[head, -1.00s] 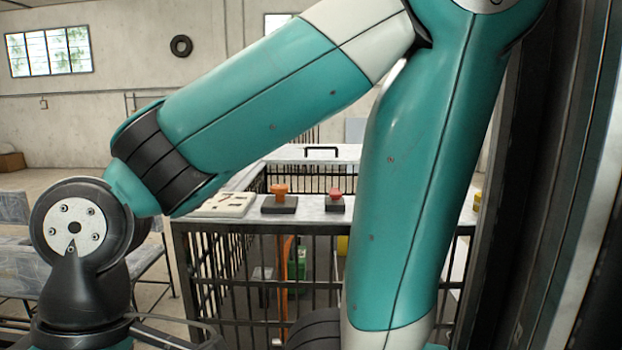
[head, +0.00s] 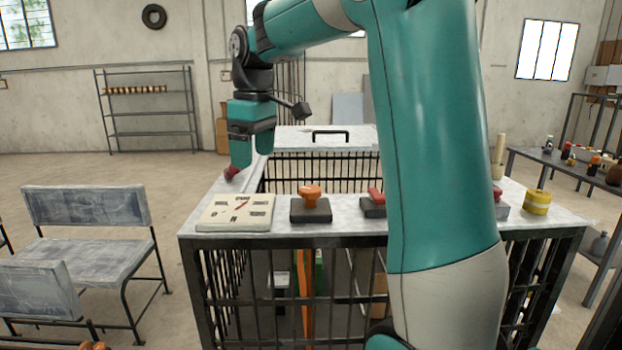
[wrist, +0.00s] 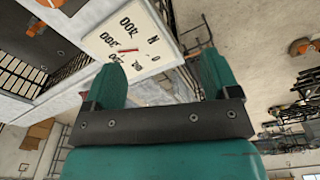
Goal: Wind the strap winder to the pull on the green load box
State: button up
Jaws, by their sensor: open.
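My gripper (head: 243,160) is open and empty, hanging above the left side of the cage top in the head view. In the wrist view its two teal fingers (wrist: 160,78) stand apart, with the pale dial plate (wrist: 118,40) beyond. The dial plate (head: 236,213) has printed numbers, an N and a red pointer. An orange knob on a black base (head: 310,200) stands right of it; I cannot tell for sure which control is the strap winder. A green box (head: 318,272) shows partly inside the cage, behind bars and beside an orange upright strip (head: 305,290).
A small red object (head: 232,173) sits near my fingertips. A red control (head: 375,196) stands right of the orange knob, partly behind my arm. A yellow roll (head: 537,202) lies at the right. A bench (head: 88,205) stands left of the cage.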

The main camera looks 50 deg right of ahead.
notch_tip(320, 180, up, 5)
jog(key=m, duration=0.2)
send_over(310, 189)
jog(key=shift+g, duration=0.4)
notch_tip(310, 189, down, 17)
jog(key=p, duration=0.3)
jog(key=shift+d, duration=0.15)
jog(key=c, duration=0.9)
jog(key=shift+r, duration=0.1)
